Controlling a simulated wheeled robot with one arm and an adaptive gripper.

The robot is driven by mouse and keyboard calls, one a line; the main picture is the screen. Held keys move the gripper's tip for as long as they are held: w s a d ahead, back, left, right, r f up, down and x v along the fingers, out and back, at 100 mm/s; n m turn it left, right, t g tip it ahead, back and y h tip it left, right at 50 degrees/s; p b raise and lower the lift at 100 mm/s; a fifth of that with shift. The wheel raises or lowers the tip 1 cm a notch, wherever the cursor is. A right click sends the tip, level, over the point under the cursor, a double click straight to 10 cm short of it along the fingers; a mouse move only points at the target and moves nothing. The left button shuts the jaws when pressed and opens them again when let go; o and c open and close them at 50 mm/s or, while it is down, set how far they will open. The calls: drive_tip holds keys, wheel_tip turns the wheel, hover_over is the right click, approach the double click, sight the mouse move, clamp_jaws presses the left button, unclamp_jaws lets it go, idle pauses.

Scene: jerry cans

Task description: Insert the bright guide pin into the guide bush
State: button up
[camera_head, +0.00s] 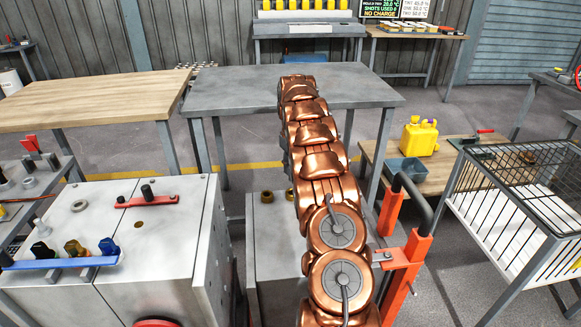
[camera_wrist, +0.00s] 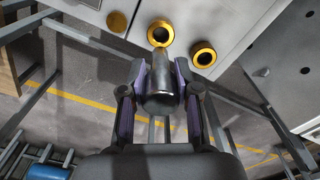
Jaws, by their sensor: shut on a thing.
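In the wrist view my gripper (camera_wrist: 160,85) is shut on the bright guide pin (camera_wrist: 161,98), a shiny grey metal cylinder held between two purple-padded fingers. The pin's far end overlaps the lower rim of a brass-ringed guide bush (camera_wrist: 160,25); I cannot tell whether it touches or enters it. A second brass-ringed bush (camera_wrist: 203,54) sits to the right, and both have dark holes. In the head view two brass rings (camera_head: 267,196) show on a grey block left of my arm. My arm hides the gripper and pin there.
A flat brass disc (camera_wrist: 117,21) lies left of the bushes in the wrist view. In the head view a large grey block (camera_head: 150,265) stands at left, a grey table (camera_head: 240,90) behind, and an orange frame with a black handle (camera_head: 402,255) and a wire cart (camera_head: 505,210) at right.

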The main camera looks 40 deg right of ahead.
drive_tip(key=shift+s+f, duration=0.1)
drive_tip(key=shift+a+f+b, duration=0.1)
drive_tip(key=shift+f+b, duration=0.35)
drive_tip(key=shift+f, duration=1.55)
drive_tip(key=shift+f, duration=1.75)
idle(0.4)
drive_tip(key=o, duration=1.1)
drive_tip(key=shift+o, duration=0.2)
wheel_tip(320, 180, up, 11)
drive_tip(key=shift+f, duration=0.15)
drive_tip(key=shift+r, duration=0.7)
